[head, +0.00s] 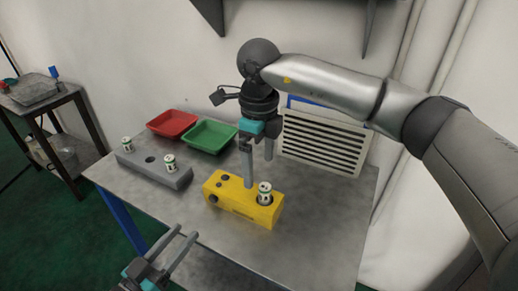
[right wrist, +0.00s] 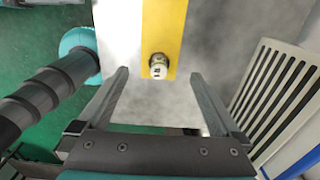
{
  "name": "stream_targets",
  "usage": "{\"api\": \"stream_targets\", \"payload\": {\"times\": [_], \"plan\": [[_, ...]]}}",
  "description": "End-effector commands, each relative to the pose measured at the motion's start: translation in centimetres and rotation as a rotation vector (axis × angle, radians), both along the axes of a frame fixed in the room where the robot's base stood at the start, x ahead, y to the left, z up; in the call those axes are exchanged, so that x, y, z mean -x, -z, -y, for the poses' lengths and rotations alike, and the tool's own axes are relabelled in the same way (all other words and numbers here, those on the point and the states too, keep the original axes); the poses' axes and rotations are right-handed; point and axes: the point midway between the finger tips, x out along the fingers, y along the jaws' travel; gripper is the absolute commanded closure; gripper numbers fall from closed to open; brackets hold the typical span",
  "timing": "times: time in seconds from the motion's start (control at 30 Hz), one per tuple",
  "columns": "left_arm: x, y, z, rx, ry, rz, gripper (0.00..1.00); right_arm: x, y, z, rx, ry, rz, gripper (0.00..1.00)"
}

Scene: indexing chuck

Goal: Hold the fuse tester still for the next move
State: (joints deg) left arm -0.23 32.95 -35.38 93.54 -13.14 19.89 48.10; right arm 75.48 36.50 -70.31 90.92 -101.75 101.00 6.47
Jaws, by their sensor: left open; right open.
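The yellow fuse tester (head: 240,203) stands on the metal table, with a white-and-green fuse (head: 265,193) upright in the socket at its right end. Dark knobs or holes are at its left end. My right gripper (head: 259,173) is open and points down at the tester from above; one finger overlaps its top in the head view. In the right wrist view the tester (right wrist: 162,25) and the fuse (right wrist: 158,66) show between the spread fingers (right wrist: 158,74), apart from both. My left gripper (head: 186,233) is open and empty, low at the table's front edge.
A grey block (head: 152,171) left of the tester holds two fuses (head: 127,145) (head: 170,163) with an empty hole between them. A red tray (head: 172,123) and a green tray (head: 209,135) lie behind. A louvred panel (head: 323,143) stands at the back right. The front right tabletop is clear.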

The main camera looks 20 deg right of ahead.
Motion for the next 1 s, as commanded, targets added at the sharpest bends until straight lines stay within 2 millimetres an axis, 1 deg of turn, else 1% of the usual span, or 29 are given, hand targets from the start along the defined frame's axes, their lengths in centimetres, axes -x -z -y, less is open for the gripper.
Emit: {"api": "stream_targets", "payload": {"times": [0.03,0.3,0.5,0.6,0.7,1.0], "plan": [[0.0,0.0,0.0,0.000,0.000,0.000,0.50,0.1,1.2,0.0,0.000,0.001,-0.004,0.00],[0.0,0.0,0.0,0.000,0.000,0.000,0.50,0.1,6.6,0.1,0.000,0.001,-0.004,0.00],[0.0,0.0,0.0,0.000,0.000,0.000,0.50,0.1,9.6,0.0,-0.001,0.002,-0.003,0.00],[0.0,0.0,0.0,0.000,0.000,0.000,0.50,0.1,10.6,0.0,-0.001,0.001,-0.002,0.00],[0.0,0.0,0.0,0.000,0.000,0.000,0.50,0.0,11.1,0.0,-0.001,0.000,0.000,0.00],[0.0,0.0,0.0,0.000,0.000,0.000,0.50,0.0,11.3,0.0,-0.002,0.000,0.001,0.00]]}}
